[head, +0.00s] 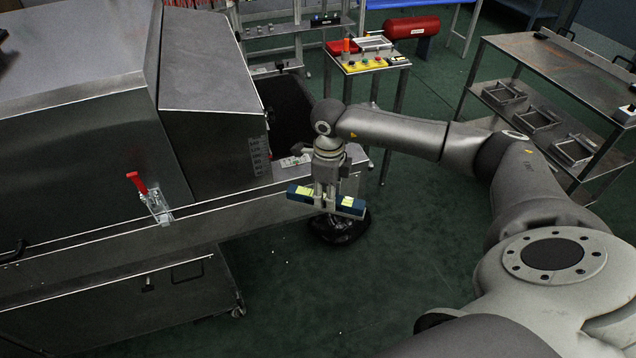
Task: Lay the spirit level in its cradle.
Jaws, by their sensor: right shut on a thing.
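The spirit level (299,193) is a dark blue bar with pale yellow-green patches. It lies crosswise in my right gripper (326,198), which points down and is shut around the bar's middle. Gripper and level hang in front of the end of the steel dryer, above a dark object on the floor; the bar's right end sits slightly lower in the picture. I cannot clearly make out the cradle; a pale frame (373,43) on the small control stand may be it, but I cannot tell. My left gripper is not in view.
The steel dryer (210,65) with a red-handled clamp (138,183) fills the left. The control stand (372,66) has a yellow button panel. A steel cart (565,70) with trays stands right. A red cylinder (411,27) is behind. Green floor between is open.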

